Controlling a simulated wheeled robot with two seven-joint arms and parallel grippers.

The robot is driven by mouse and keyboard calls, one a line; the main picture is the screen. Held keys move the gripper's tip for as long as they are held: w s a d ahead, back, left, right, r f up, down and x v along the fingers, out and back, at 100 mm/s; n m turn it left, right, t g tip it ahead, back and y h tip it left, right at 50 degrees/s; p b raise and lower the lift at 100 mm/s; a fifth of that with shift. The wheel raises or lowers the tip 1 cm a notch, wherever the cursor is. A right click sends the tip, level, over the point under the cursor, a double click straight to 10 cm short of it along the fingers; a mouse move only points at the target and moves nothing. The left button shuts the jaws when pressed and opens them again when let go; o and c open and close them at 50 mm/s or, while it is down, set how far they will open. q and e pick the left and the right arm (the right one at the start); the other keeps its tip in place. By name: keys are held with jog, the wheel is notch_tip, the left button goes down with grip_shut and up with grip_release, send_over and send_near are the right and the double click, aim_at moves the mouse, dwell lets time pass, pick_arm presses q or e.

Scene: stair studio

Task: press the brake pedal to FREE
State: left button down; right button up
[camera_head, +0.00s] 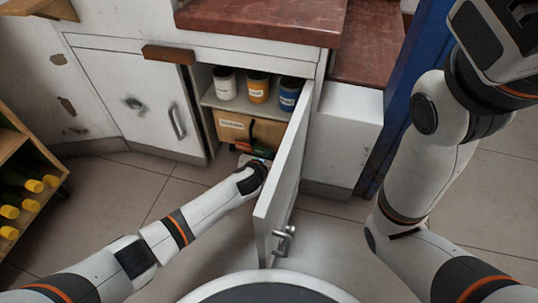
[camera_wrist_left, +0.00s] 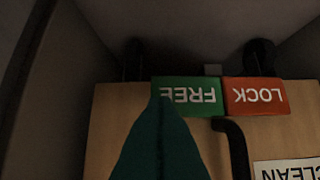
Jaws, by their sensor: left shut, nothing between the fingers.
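The green FREE pedal (camera_wrist_left: 192,91) shows upside down in the left wrist view, beside the red LOCK pedal (camera_wrist_left: 256,96). Both sit at the edge of a wooden box (camera_wrist_left: 108,112); in the head view this box (camera_head: 272,133) stands low inside the open cabinet. My left gripper (camera_wrist_left: 160,108) is shut and empty. Its dark teal tip overlaps the left part of the FREE pedal in the wrist view; I cannot tell whether it touches. In the head view my left arm reaches into the cabinet opening, and the fingertips are hard to make out. My right gripper's fingers are out of frame.
The open cabinet door (camera_head: 285,185) stands close to the right of my left arm. Three jars (camera_head: 258,87) stand on the shelf (camera_head: 240,103) above the box. A rack of yellow-capped bottles (camera_head: 30,185) is at far left. The floor between is clear.

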pick_arm(q)
jog(key=shift+w+d+n+y, duration=0.25)
jog(key=shift+w+n+y, duration=0.05)
jog(key=shift+n+y, duration=0.55)
jog(key=shift+s+a+p, duration=0.4)
jog(key=shift+a+p, duration=0.3)
jog(key=shift+p, duration=0.15)
